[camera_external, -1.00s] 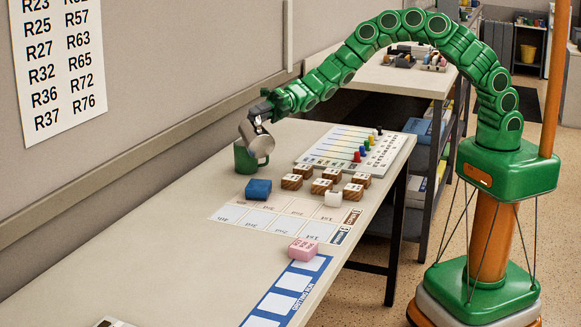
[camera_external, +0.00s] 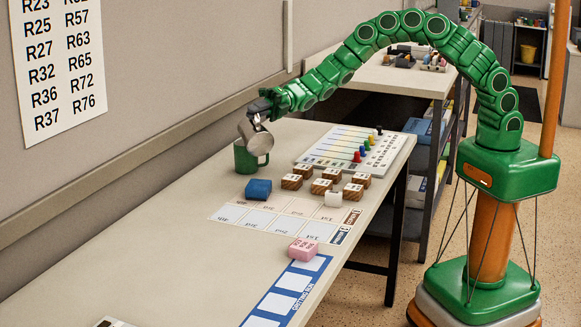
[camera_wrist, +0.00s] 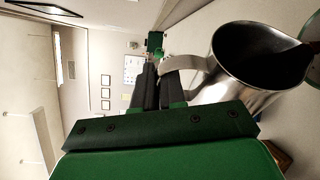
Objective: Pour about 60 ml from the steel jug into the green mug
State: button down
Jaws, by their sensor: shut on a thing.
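The steel jug (camera_external: 258,138) is tilted above the green mug (camera_external: 246,158), its lower end close over the mug's opening. The mug stands upright on the table near the wall. My gripper (camera_external: 262,108) is shut on the jug's handle. In the wrist view the fingers (camera_wrist: 160,88) close on the handle beside the open steel jug (camera_wrist: 252,62). The jug's inside looks dark, and I cannot tell the liquid level. A sliver of green at the right edge of the wrist view may be the mug. Any stream of liquid and the mug's contents are hidden.
A blue block (camera_external: 258,189) stands just in front of the mug. A pink block (camera_external: 302,249) sits nearer. The table's left part is clear.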

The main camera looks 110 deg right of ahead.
aim_at(264, 135)
jog(key=shift+a+f+n, duration=0.2)
jog(key=shift+a+n, duration=0.4)
jog(key=shift+a, duration=0.45)
jog(key=shift+a+f+n+g+h, duration=0.3)
jog(key=shift+a+f+n, duration=0.15)
jog(key=shift+a+n, duration=0.7)
jog(key=shift+n, duration=0.05)
jog(key=shift+a+f+n+g+h, duration=0.25)
jog(key=shift+f+n+g+h, duration=0.15)
jog(key=shift+f+n+h, duration=0.25)
jog(key=shift+f, duration=0.1)
jog(key=shift+a, duration=0.15)
jog(key=shift+a+f+n+h, duration=0.2)
jog(key=shift+a+f+n, duration=0.2)
jog(key=shift+f, duration=0.25)
jog(key=shift+a+f+n+h, duration=0.15)
jog(key=shift+a+f+n, duration=0.1)
jog(key=shift+a+f, duration=0.3)
jog(key=shift+a+f+n+h, duration=0.3)
jog(key=shift+a+f+n, duration=0.1)
jog(key=shift+a+f, duration=0.3)
jog(key=shift+a+f+g, duration=0.1)
jog(key=shift+a+g, duration=0.15)
jog(key=shift+g, duration=0.05)
